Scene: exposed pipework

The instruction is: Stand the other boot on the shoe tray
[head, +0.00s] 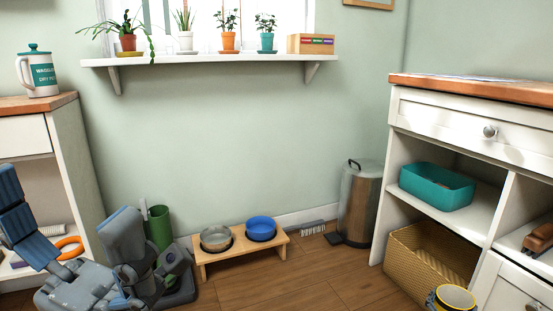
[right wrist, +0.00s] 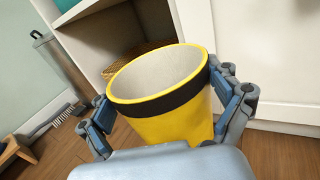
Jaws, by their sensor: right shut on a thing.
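A yellow boot (right wrist: 165,128) with a black band below its rim and a pale lining is in my right gripper (right wrist: 170,116). In the right wrist view its round opening faces up and a finger lies against each side of it. Its foot is hidden below. In the head view the boot top (head: 456,298) shows at the bottom edge, lower right, with only a little of the right gripper (head: 434,300) beside it. My left arm fills the lower left of the head view, and I cannot make out its fingertips. I cannot make out the shoe tray or a second boot for certain.
A wooden stand (head: 240,252) with two pet bowls is by the wall, left of a pedal bin (head: 359,203). A white cabinet (head: 455,139) with a wicker basket (head: 425,262) stands close behind the boot. A green cylinder (head: 159,228) is behind my left arm. Floor is clear before the bin.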

